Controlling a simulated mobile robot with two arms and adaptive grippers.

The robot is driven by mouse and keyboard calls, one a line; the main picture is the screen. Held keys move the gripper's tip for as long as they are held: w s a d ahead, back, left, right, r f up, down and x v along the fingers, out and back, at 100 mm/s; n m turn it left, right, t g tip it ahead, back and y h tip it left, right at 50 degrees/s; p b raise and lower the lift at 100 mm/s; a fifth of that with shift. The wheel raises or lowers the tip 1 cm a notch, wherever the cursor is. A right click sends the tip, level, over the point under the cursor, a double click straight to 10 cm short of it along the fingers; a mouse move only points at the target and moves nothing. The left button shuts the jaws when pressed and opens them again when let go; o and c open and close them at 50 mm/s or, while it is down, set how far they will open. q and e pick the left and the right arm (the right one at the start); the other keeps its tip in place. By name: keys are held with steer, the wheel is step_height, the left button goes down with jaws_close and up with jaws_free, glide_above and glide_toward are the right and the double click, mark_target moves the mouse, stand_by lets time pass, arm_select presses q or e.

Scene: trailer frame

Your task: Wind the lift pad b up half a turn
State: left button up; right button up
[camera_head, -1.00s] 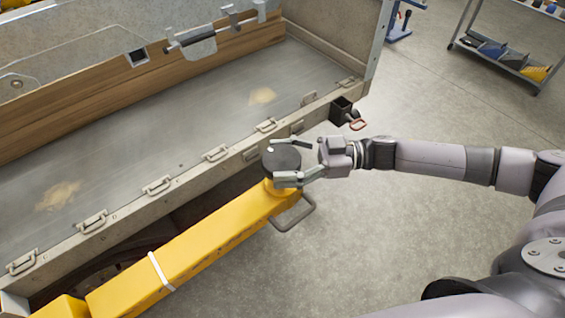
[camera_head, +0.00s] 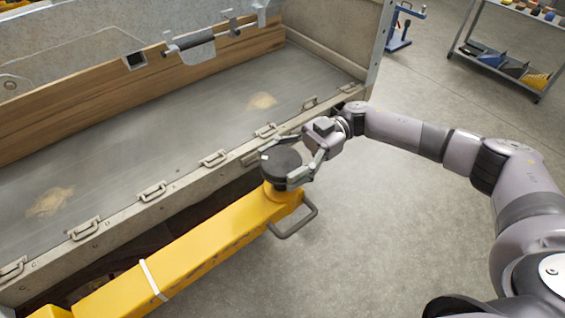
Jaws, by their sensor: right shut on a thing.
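The lift pad (camera_head: 281,163) is a dark round disc with a small light mark on its far left rim. It sits on top of the end of a yellow lift arm (camera_head: 190,252). My right gripper (camera_head: 284,168) reaches in from the right and is shut on the pad, with one finger along its near side and the other at its far side. Whether this is pad b I cannot tell, as no label is legible. My left gripper is not in view.
The trailer bed (camera_head: 190,115) with several tie-down handles along its edge lies just behind the pad. A grey bar handle (camera_head: 300,222) sticks out beside the yellow arm's end. A shelf cart (camera_head: 505,55) and a blue stand (camera_head: 402,28) are at the back right. Open floor lies at right.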

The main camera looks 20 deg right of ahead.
steer(key=shift+s+f, duration=0.1)
steer(key=shift+f, duration=0.15)
steer(key=o, duration=1.2)
steer(key=shift+r, duration=0.15)
steer(key=v, duration=1.2)
steer(key=shift+w+a, duration=0.1)
steer(key=shift+w, duration=0.1)
